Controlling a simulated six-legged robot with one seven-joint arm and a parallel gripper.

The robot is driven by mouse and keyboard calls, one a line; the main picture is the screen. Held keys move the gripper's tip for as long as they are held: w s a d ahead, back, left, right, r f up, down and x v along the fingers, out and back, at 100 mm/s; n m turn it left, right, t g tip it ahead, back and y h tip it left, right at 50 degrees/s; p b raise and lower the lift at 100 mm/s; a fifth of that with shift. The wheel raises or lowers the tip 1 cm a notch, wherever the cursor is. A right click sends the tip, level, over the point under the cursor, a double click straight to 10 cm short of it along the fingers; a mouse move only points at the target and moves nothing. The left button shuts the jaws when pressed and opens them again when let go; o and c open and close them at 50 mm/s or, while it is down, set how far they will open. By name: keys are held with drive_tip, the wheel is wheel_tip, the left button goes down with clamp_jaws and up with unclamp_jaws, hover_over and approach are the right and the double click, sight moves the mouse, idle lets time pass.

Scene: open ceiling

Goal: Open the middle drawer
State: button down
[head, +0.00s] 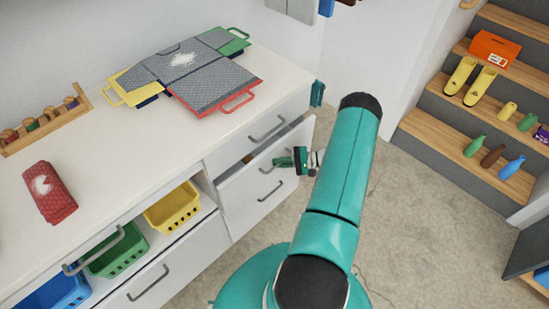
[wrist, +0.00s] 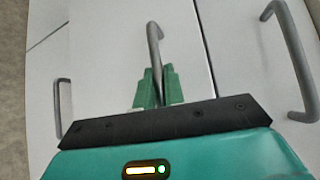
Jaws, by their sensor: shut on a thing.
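The middle drawer (head: 238,187) is in the white cabinet under the counter, in the head view. It stands partly pulled out, with a narrow dark gap along its top edge. Its grey bar handle (wrist: 153,35) runs up between the green fingers in the wrist view. My gripper (head: 280,162) is at the drawer front, and its fingers (wrist: 157,80) are shut on the handle. The fingers hide part of the handle. The handle above (head: 267,128) and the handle below (head: 271,191) are free of my gripper.
The white counter (head: 130,150) carries a patterned folding tray (head: 185,70), a red cloth-like item (head: 48,192) and a wooden rack (head: 45,125). A yellow basket (head: 173,208) and a green basket (head: 118,252) sit in the shelf. Open carpet lies right of the cabinet, before steps (head: 440,120) with boots and bottles.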

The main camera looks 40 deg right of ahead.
drive_tip(key=s, duration=2.5)
drive_tip(key=shift+d, duration=0.4)
drive_tip(key=shift+s, duration=0.1)
drive_tip(key=c, duration=1.5)
unclamp_jaws()
drive_tip(key=v, duration=1.4)
drive_tip(key=shift+r, duration=0.1)
